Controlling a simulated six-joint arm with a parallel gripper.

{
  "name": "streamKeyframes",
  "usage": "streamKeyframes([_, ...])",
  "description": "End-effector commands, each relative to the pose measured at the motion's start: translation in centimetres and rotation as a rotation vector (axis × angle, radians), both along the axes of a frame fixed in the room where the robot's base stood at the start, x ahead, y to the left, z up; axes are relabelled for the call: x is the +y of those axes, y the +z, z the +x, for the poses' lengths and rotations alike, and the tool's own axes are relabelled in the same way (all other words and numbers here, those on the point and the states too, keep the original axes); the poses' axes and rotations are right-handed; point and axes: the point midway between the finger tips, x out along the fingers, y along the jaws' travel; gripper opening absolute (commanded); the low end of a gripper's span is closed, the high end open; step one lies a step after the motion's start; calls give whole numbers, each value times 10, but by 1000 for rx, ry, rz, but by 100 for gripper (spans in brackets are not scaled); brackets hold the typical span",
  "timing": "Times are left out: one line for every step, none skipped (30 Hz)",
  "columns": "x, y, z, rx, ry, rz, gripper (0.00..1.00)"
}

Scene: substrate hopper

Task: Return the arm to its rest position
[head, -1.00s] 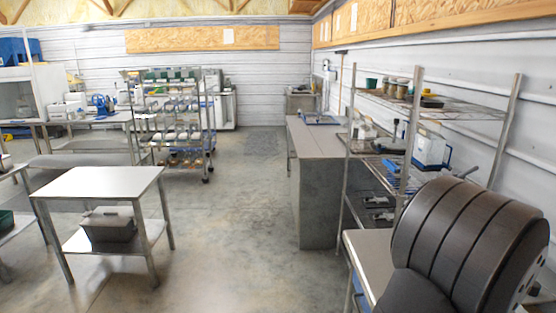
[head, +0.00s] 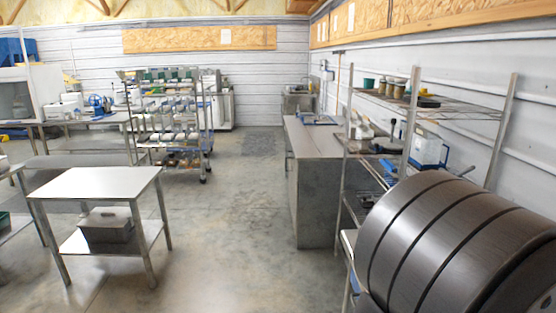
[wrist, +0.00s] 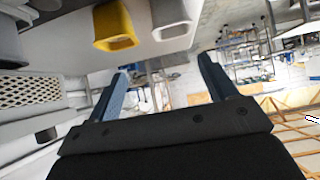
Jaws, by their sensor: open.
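My gripper (wrist: 163,82) shows in the wrist view with its two blue-grey fingers spread wide apart. It is open, and nothing is between the fingers. Beyond the fingertips the wrist view shows the room, tilted, with racks and the wooden ceiling beams. In the head view a dark ribbed cylindrical part of my arm fills the lower right corner. The gripper itself is outside the head view.
The wrist view shows a yellow-rimmed container (wrist: 116,27) and a grey-white one (wrist: 171,18) near the gripper. In the head view a wire shelf (head: 462,112) stands behind my arm. A steel table (head: 95,184) stands left; the middle floor (head: 230,215) is clear.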

Motion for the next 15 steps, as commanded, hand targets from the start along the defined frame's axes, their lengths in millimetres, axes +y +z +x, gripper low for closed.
streamKeyframes([-3,5,-8,0,-5,-3,78])
streamKeyframes([-4,8,-12,-1,-5,-2,78])
streamKeyframes([-6,11,-18,0,-4,-3,78])
streamKeyframes([-7,14,-22,0,-5,-4,78])
streamKeyframes([-4,13,-17,0,3,-1,78])
streamKeyframes([-1,12,-9,1,11,-1,78])
streamKeyframes([1,12,-4,1,15,-1,78])
streamKeyframes([2,12,0,1,17,-1,78])
streamKeyframes([4,11,6,0,22,-1,78])
streamKeyframes([6,11,11,0,23,-1,78])
streamKeyframes([8,11,15,0,26,0,78])
streamKeyframes([10,10,21,0,31,0,78])
streamKeyframes([12,10,26,0,34,0,78])
streamKeyframes([15,10,31,0,38,0,78])
streamKeyframes([17,9,37,1,42,0,78])
